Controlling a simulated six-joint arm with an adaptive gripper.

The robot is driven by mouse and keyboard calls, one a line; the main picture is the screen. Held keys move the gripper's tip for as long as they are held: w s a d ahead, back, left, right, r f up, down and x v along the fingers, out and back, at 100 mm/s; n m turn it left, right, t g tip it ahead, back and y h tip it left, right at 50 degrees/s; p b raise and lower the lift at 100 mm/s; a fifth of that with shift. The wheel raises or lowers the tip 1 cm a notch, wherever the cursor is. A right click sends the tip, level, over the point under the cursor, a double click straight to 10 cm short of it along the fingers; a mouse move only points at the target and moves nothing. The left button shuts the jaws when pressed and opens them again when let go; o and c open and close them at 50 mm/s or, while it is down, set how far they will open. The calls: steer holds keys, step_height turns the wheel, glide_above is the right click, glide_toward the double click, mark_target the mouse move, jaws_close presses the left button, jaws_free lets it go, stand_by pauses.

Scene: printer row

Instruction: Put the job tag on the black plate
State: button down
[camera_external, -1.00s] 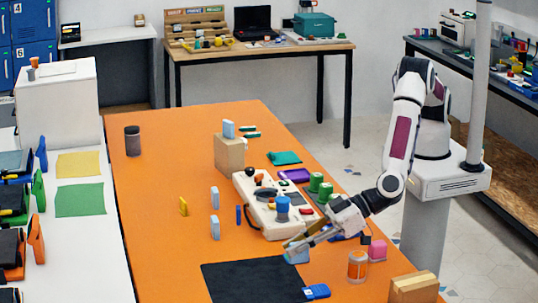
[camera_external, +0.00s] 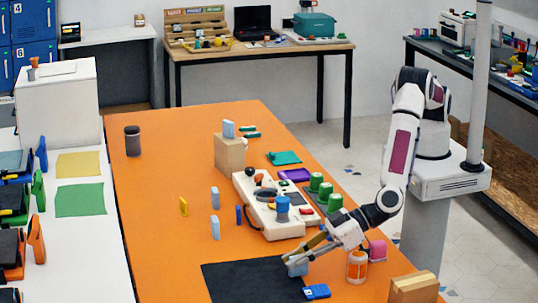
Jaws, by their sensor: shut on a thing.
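A pale blue job tag (camera_external: 297,270) is held at the tips of my gripper (camera_external: 298,260), which is shut on it. The fingers hide part of the tag. The black plate (camera_external: 240,284) lies flat on the orange table at the front, a dark square. My gripper and the tag show at the plate's right back corner; I cannot tell whether the tag touches the surface.
A blue device (camera_external: 316,292) lies by the plate's right edge. An orange jar (camera_external: 356,267), a pink block (camera_external: 377,250) and a cardboard box (camera_external: 413,288) stand to the right. A cream console (camera_external: 275,215) stands behind. The plate is bare.

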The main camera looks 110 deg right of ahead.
steer(key=shift+f, duration=0.15)
steer(key=c, duration=2.1)
jaws_free()
steer(key=shift+r, duration=0.2)
steer(key=shift+v, duration=6)
